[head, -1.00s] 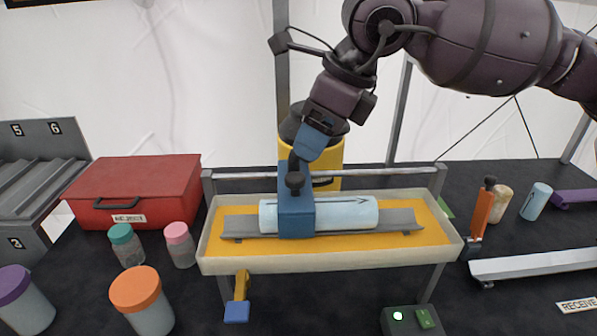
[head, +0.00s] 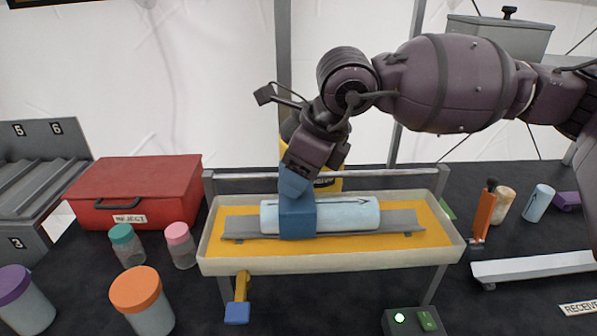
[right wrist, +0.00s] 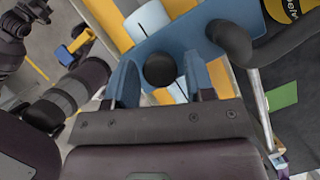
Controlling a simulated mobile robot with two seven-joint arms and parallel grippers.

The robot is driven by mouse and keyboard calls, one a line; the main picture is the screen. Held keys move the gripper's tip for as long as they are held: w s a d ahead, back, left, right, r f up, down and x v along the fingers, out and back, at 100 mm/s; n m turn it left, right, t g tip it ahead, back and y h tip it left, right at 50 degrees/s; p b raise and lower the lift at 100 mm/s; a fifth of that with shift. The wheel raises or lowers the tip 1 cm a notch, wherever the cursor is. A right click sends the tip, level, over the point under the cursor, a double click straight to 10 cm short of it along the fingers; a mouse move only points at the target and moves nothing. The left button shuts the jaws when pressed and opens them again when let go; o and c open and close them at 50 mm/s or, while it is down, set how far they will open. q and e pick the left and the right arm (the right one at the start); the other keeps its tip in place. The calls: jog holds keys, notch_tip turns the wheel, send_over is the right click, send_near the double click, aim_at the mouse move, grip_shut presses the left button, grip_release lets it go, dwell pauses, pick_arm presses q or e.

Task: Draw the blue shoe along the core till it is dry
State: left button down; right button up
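The blue shoe (head: 297,221) sits across the pale blue core (head: 345,215), left of the core's middle. The core lies on a grey cradle (head: 408,221) in a cream tray (head: 330,263) with a yellow floor. My right gripper (head: 293,190) is down at the top of the shoe and hides its upper part. In the right wrist view, its blue fingers (right wrist: 162,82) stand apart on either side of a round black knob (right wrist: 160,70) on the shoe, with gaps visible. The core (right wrist: 150,20) also shows there. My left gripper is not in view.
A yellow container (head: 328,182) stands behind the tray. A red REJECT box (head: 135,190) and several lidded jars stand left. A control box (head: 412,320) is in front.

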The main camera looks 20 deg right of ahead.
grip_shut()
jog(key=a, duration=0.1)
jog(key=w+a+b, duration=0.1)
jog(key=a, duration=0.3)
jog(key=shift+w, duration=0.25)
jog(key=shift+w+a+b, duration=0.1)
jog(key=shift+a+b, duration=0.2)
jog(key=shift+a, duration=0.15)
jog(key=shift+o, duration=1.3)
grip_release()
